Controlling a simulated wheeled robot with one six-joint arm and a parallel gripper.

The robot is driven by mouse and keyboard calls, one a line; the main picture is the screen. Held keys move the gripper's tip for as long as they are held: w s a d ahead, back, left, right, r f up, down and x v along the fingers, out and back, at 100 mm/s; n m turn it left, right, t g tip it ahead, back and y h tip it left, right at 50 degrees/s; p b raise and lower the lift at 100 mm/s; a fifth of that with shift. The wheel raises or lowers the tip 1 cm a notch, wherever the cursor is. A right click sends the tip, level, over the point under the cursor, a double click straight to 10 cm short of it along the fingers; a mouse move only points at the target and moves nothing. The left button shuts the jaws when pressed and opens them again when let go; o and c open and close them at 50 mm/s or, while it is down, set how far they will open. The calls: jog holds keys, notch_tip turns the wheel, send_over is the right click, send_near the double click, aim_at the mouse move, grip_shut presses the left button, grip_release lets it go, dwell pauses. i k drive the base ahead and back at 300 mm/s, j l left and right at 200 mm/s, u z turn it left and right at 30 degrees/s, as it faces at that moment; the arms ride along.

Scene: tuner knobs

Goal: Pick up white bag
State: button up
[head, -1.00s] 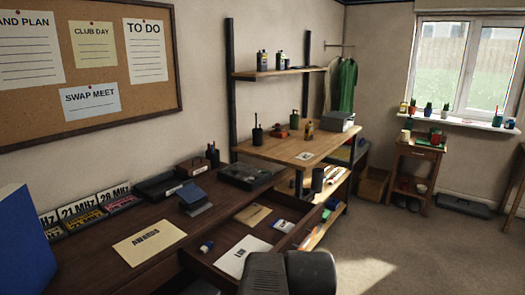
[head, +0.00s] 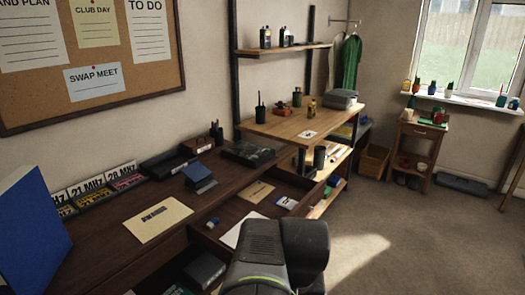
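I cannot make out a clear white bag in the head view. A flat white sheet-like item (head: 243,230) lies in the open drawer (head: 222,243) of the dark desk, partly hidden behind my arm; I cannot tell whether it is a bag. Dark links of my arm show at the bottom centre, in front of the drawer. The fingers of my gripper are not visible.
The dark desk holds a tan envelope (head: 157,219), a blue box-like item (head: 199,176) and a large blue binder (head: 30,232). A wooden workbench (head: 290,128) stands beyond. A small side table (head: 422,130) is under the window.

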aim_at(288, 203)
jog(key=i+l+u, duration=0.45)
jog(key=l, duration=0.2)
jog(key=i+l+u, duration=0.2)
jog(key=l, duration=0.15)
jog(key=i+l+u, duration=0.2)
jog(key=l, duration=0.15)
jog(key=l+u, duration=0.2)
jog(key=l, duration=0.2)
